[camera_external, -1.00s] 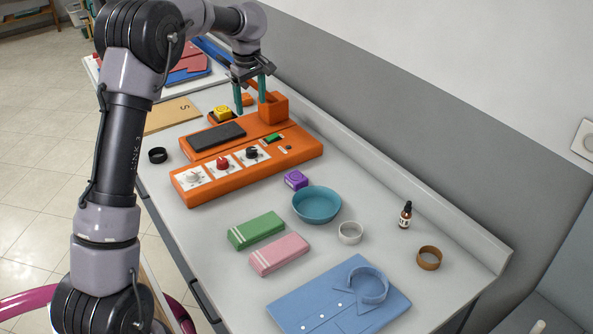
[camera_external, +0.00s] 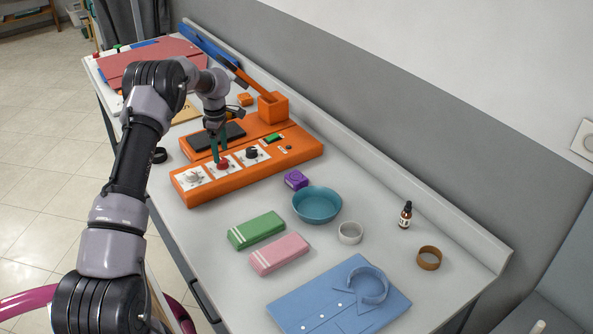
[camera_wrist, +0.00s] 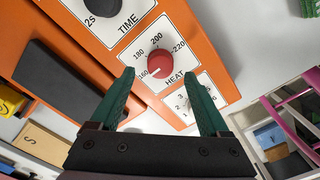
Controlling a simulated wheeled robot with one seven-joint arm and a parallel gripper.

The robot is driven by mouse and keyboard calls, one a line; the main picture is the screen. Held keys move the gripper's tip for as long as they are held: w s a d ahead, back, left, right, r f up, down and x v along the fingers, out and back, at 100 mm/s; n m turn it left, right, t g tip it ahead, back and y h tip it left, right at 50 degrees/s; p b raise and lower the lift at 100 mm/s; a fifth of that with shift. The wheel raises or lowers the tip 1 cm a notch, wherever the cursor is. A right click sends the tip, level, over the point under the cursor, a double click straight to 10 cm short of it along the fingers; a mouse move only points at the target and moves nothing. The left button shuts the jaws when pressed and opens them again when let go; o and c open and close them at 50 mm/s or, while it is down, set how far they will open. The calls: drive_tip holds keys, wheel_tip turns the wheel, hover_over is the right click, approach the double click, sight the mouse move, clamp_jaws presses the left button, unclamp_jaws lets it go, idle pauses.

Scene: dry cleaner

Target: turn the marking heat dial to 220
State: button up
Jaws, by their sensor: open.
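The heat dial is a red knob (camera_external: 223,164) in the middle of three dials on the orange press (camera_external: 285,163). In the wrist view the red dial (camera_wrist: 159,62) sits on a white plate marked HEAT, with 160, 180, 200 and 220 around it. A pale mark at its lower left appears to face 160. My gripper (camera_external: 219,154) is pointed down over the dial. In the wrist view its green fingers (camera_wrist: 160,77) are open, with the dial showing between and just beyond the tips. I cannot tell whether they touch it.
A black TIME dial (camera_wrist: 104,8) and a white dial (camera_external: 193,176) flank the heat dial. A dark pad (camera_external: 230,135) lies behind on the press.

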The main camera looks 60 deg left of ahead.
sight(222, 160)
drive_tip(key=shift+f, duration=1.7)
clamp_jaws()
